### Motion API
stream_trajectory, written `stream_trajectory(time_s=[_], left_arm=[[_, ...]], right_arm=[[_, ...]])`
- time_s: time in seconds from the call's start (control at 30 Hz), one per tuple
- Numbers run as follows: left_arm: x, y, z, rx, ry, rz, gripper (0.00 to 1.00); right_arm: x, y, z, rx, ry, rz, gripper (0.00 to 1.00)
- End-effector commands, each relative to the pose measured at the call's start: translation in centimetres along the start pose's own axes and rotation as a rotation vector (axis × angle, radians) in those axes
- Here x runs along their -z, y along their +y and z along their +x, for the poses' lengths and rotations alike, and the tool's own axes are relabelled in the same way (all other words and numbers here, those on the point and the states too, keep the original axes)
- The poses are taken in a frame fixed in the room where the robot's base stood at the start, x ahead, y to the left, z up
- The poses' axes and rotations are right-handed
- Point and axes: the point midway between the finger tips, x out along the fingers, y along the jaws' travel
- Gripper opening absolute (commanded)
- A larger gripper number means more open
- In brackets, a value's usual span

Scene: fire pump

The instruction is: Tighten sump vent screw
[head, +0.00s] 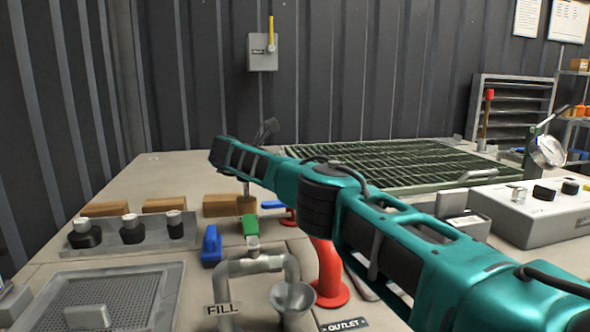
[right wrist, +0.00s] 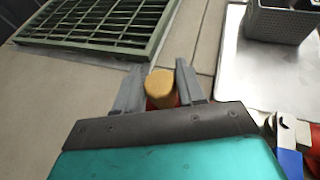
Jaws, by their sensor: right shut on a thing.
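Some red shows below the knob, between the fingers. The knob looks like the sump vent screw, but no label confirms this. Its lower part is hidden by the hand. My left gripper is not in view.
The green sump grating (head: 400,166) lies behind my right arm. In front are a blue valve handle (head: 211,244), a green-handled valve (head: 251,224), grey piping (head: 292,262) and a red pipe (head: 330,275). A panel with dark knobs (head: 132,238) stands left.

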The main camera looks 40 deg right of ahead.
Motion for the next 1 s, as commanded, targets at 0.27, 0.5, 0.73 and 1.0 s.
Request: stream_trajectory(time_s=[0.27,0.5,0.73,1.0], left_arm=[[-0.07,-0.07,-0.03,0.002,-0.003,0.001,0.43],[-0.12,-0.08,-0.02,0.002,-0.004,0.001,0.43],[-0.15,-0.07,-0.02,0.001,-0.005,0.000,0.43],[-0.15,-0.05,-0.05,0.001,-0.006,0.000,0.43]], right_arm=[[0.23,-0.05,0.06,0.010,0.003,0.000,0.09],[0.25,-0.05,0.07,0.010,0.004,0.000,0.09],[0.18,-0.03,0.06,0.009,0.003,0.001,0.57],[0.07,0.00,-0.05,0.008,0.001,0.002,0.60]])
